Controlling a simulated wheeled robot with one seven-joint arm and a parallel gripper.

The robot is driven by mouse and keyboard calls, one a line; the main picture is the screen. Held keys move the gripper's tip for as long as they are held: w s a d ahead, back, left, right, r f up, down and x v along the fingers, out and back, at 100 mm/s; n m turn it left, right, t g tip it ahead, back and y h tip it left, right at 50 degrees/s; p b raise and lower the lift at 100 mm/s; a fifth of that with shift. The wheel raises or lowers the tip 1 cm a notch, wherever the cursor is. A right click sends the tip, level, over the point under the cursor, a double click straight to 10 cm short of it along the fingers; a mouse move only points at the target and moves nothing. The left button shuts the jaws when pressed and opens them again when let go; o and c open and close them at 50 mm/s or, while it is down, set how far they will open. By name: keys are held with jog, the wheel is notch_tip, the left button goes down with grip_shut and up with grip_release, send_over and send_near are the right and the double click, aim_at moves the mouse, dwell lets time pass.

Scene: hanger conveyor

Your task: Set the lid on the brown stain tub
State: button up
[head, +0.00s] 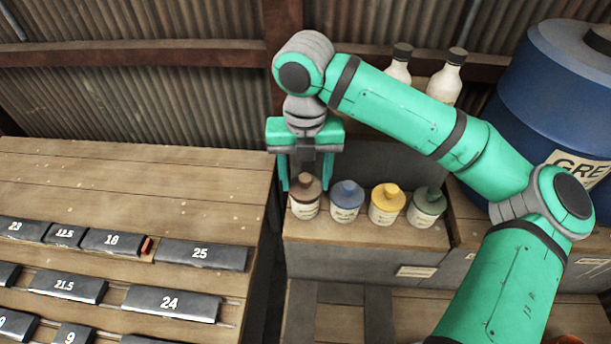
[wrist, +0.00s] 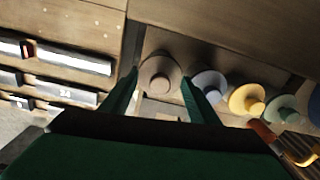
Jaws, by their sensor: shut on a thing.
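The brown stain tub (head: 305,210), white with a label, stands at the left end of a row of tubs on a wooden bench. A brown lid (head: 306,187) with a round knob is at its top; it also shows in the wrist view (wrist: 160,84). My gripper (head: 304,185) points down over this tub with one finger on each side of the lid. It is shut on the brown lid, and the wrist view shows the fingers (wrist: 161,76) flanking it. The lid looks level and in line with the tub. I cannot tell whether it rests fully on the rim.
Blue (head: 346,201), yellow (head: 386,204) and green (head: 426,207) lidded tubs stand close to the right. Two white bottles (head: 445,80) and a large blue drum (head: 560,90) are behind. A slatted wooden table (head: 130,185) with numbered black blocks is at left, across a gap.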

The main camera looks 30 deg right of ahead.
aim_at(305, 179)
jog(key=shift+f, duration=0.55)
dwell(1.4)
jog(key=o, duration=0.7)
jog(key=shift+o, duration=0.2)
jog(key=shift+s, duration=0.15)
jog(key=o, duration=0.6)
jog(key=shift+c, duration=0.2)
jog(key=shift+a, duration=0.1)
notch_tip(305, 179, up, 11)
jog(key=shift+f, duration=0.1)
